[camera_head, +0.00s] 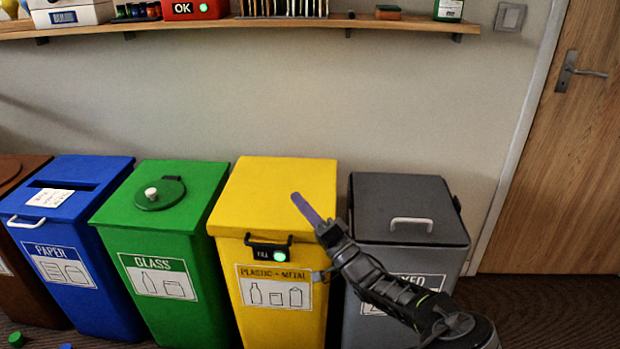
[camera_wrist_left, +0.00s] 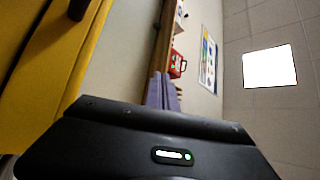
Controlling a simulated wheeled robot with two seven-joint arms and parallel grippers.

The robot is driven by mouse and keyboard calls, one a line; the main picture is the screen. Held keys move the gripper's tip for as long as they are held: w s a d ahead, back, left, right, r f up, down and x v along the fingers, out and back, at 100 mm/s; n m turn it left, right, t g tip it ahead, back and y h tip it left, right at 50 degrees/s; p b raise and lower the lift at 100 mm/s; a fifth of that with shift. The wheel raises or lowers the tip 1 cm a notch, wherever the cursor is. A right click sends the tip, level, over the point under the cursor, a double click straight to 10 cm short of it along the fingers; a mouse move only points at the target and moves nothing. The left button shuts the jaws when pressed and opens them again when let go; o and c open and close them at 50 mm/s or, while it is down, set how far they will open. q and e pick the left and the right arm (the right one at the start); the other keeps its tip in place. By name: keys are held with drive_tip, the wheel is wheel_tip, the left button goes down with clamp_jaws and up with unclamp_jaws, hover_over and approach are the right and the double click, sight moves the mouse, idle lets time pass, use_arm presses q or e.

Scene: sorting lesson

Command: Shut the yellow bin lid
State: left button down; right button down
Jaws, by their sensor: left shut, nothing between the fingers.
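The yellow bin (camera_head: 233,295) labelled PLASTIC - METAL stands in the row of bins. Its yellow lid (camera_head: 270,195) lies across the top, and I see no gap beneath it. A black latch piece with a green light (camera_head: 268,250) is on the front upper edge. My left gripper (camera_head: 302,205) is shut and empty, its purple-grey fingers in front of the lid's right part; I cannot tell whether they touch it. In the left wrist view the shut fingers (camera_wrist_left: 163,92) point past a yellow surface (camera_wrist_left: 45,70) at the left.
A green glass bin (camera_head: 210,180) stands left of the yellow one, then a blue paper bin (camera_head: 100,170). A grey bin (camera_head: 400,190) stands close on the right, partly behind my arm. A shelf (camera_head: 270,24) runs above. A wooden door (camera_head: 575,150) is at the right.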

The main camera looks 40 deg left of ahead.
use_arm(q)
drive_tip(key=f+b, duration=0.1)
drive_tip(key=f, duration=0.3)
drive_tip(key=s+d+f+b, duration=0.1)
drive_tip(key=f, duration=0.2)
drive_tip(key=s+f+b, duration=0.1)
drive_tip(key=f, duration=0.3)
drive_tip(key=shift+s+d+f+b, duration=0.1)
drive_tip(key=shift+d+f+b, duration=0.2)
drive_tip(key=shift+f+b, duration=0.1)
drive_tip(key=shift+s+f, duration=0.15)
drive_tip(key=shift+f, duration=0.2)
drive_tip(key=r+v, duration=0.1)
drive_tip(key=v, duration=0.6)
drive_tip(key=shift+d, duration=0.4)
drive_tip(key=shift+r, duration=0.15)
drive_tip(key=shift+a, duration=0.1)
